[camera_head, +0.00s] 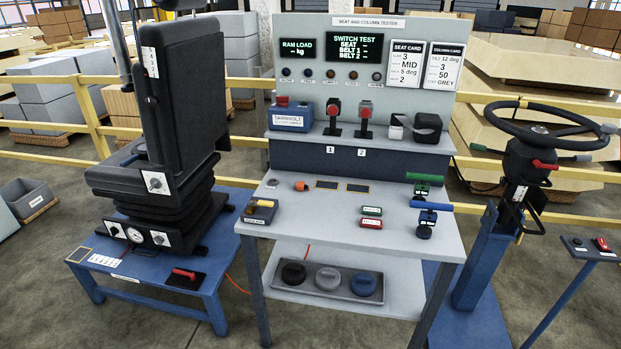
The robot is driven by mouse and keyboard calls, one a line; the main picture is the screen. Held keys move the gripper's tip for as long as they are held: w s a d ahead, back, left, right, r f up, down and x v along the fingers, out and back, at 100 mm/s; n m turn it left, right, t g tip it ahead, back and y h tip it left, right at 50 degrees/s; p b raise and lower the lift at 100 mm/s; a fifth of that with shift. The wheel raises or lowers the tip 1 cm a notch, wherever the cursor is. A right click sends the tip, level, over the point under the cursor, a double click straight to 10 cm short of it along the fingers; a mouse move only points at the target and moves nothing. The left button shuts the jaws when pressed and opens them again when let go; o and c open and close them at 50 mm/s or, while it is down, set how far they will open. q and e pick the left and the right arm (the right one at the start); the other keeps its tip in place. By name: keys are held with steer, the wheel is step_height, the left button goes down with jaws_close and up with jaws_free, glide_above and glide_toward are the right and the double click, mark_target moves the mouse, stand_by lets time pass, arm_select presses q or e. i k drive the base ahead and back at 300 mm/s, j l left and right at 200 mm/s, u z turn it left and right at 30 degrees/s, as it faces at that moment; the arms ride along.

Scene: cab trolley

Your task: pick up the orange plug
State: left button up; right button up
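A small orange plug (301,186) lies on the grey tabletop of the test bench (330,215), toward its back left. Neither of my grippers shows in the head view.
A black seat (175,110) on a blue stand is at left, a steering column (530,150) at right. A yellow-black device (260,210) lies front left of the plug; blue and green clamps (425,208) stand at right. The bench's front middle is clear.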

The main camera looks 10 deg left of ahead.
mark_target(300, 185)
steer(key=i+l, duration=0.75)
steer(key=i+u, duration=0.05)
steer(key=i, duration=0.05)
